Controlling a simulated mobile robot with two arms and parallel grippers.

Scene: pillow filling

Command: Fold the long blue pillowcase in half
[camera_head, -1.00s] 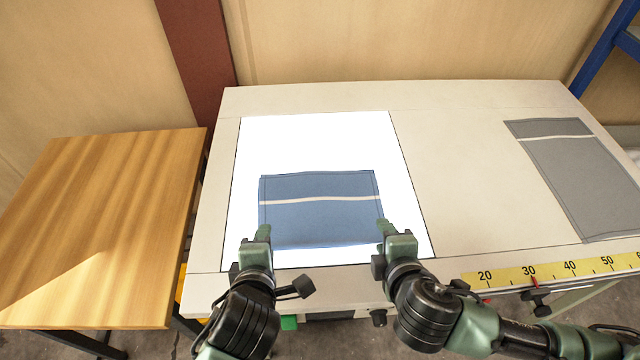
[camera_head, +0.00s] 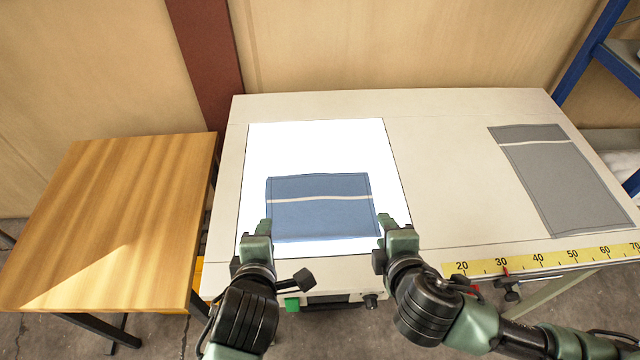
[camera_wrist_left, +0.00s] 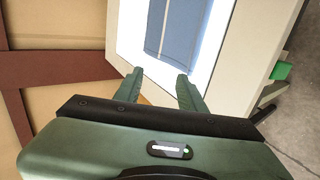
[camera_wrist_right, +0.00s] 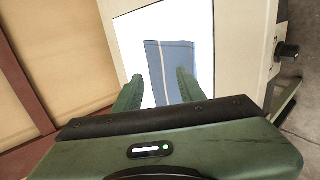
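The blue pillowcase (camera_head: 318,215) with a cream stripe lies flat on the bright white panel of the table, wider than it is deep in the head view. It also shows beyond the fingers in the left wrist view (camera_wrist_left: 180,32) and the right wrist view (camera_wrist_right: 172,72). My left gripper (camera_head: 264,227) is open and empty, near the pillowcase's near left corner. My right gripper (camera_head: 385,222) is open and empty, near its near right corner. Both fingertips look apart from the cloth in the wrist views.
A grey pillowcase (camera_head: 560,185) with a pale stripe lies at the table's right. A yellow ruler strip (camera_head: 540,260) runs along the front right edge. A wooden side table (camera_head: 110,220) stands left, with a bare top. The white panel (camera_head: 320,145) is clear behind the blue pillowcase.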

